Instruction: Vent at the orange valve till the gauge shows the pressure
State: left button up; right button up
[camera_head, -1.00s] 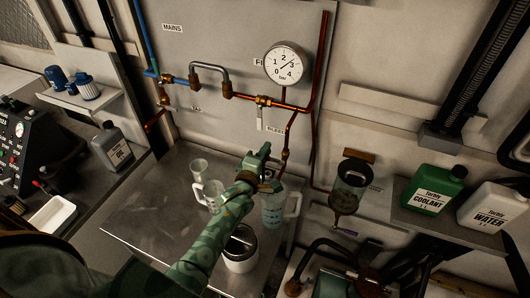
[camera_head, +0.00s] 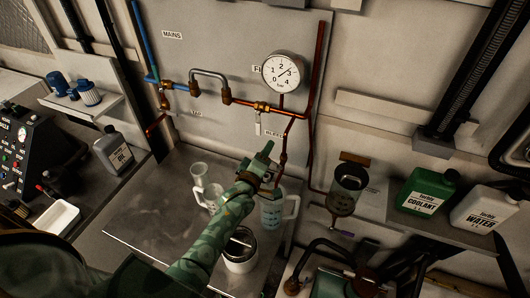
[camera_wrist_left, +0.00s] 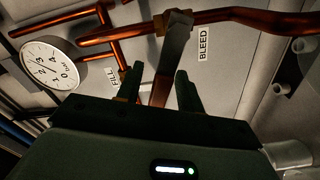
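The pressure gauge (camera_head: 283,71) is a white dial, 0 to 4 bar; its needle points up and right, about between 2 and 3. It also shows tilted in the left wrist view (camera_wrist_left: 52,64). The BLEED label (camera_wrist_left: 203,43) is beside a lever (camera_wrist_left: 176,42), grey above and orange-brown below. My left gripper (camera_head: 268,162) is in front of the panel below the bleed pipe. In the left wrist view its fingers (camera_wrist_left: 150,88) are apart, with the lever's orange-brown lower part seen between them; contact cannot be told. My right gripper is out of view.
A filter bowl (camera_head: 346,190) and a shelf with a green coolant can (camera_head: 425,192) are at the right. Copper pipes cross the panel.

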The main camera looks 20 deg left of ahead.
pick_arm(q)
jog(key=s+d, duration=0.1)
jog(key=s, duration=1.5)
jog(key=shift+s, duration=0.15)
dwell(6.2)
